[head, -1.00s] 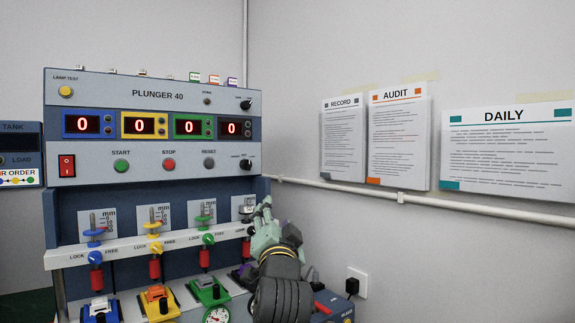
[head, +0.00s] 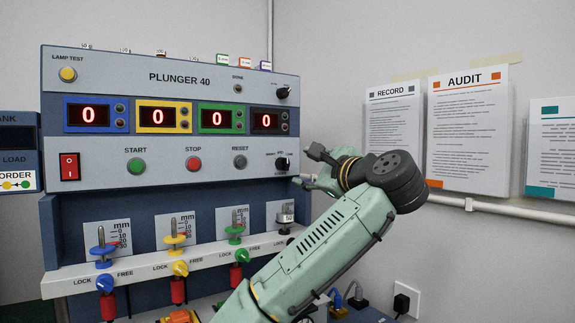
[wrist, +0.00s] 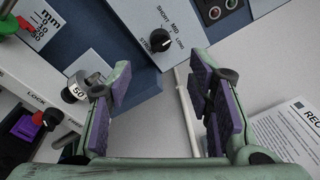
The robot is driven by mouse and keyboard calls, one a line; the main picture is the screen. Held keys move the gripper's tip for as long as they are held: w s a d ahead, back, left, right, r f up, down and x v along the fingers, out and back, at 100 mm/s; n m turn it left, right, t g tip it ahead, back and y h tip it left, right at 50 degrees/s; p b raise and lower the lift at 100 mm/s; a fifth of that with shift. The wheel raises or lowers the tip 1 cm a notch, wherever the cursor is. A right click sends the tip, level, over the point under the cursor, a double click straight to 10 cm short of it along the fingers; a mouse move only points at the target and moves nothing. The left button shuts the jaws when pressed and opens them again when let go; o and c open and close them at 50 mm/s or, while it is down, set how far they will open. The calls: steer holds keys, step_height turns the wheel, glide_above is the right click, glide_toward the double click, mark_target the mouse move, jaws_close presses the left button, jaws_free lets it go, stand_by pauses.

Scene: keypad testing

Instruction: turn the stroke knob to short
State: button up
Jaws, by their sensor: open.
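The stroke knob (wrist: 160,40) is a round black knob with a white mark, on the grey lower right of the panel. Its labels SHORT, MID and LONG show around it in the wrist view; I cannot tell surely which one the mark meets. In the head view the knob (head: 282,163) sits right of the RESET button. My gripper (wrist: 162,76) is open and empty, its purple-padded fingers either side of the panel's edge, with the knob beyond the fingertips. In the head view my gripper (head: 308,167) is just right of the knob.
Another black knob (head: 282,92) sits above, near the displays. A weight marked 50 (wrist: 77,89) stands on the white shelf (wrist: 30,88) at left. A white wall pipe (wrist: 188,112) and paper sheets (head: 467,130) are to the right.

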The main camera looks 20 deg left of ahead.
mark_target(286, 165)
steer(key=p+x, duration=0.3)
steer(key=x, duration=0.6)
steer(key=shift+s+r, duration=0.1)
steer(key=shift+s, duration=0.05)
steer(key=shift+p+x, duration=0.35)
steer(key=shift+x, duration=0.5)
jaws_close()
